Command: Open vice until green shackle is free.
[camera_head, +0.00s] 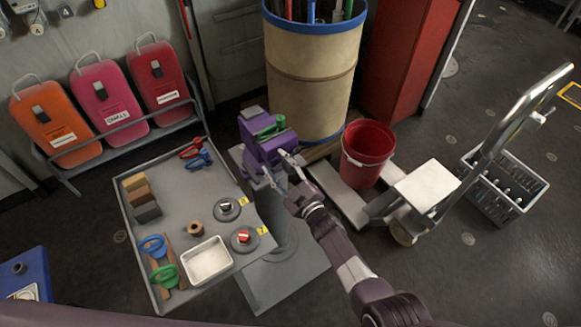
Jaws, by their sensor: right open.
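The purple vice (258,151) stands on a grey pedestal beside the tray table. The green shackle (273,128) sits at the top of the vice, by its jaws; from this height I cannot tell how tightly it is clamped. My right gripper (281,170) is open at the front right of the vice, its fingers pointing towards it. The vice's handle is hard to make out among the fingers, and I cannot tell if they touch it. My left gripper is not in view.
A grey tray table (190,225) left of the vice holds red and blue shackles, blocks and a white dish (208,260). A barrel (310,75) stands behind the vice. A red bucket (367,155) and a hand truck (480,150) stand to the right.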

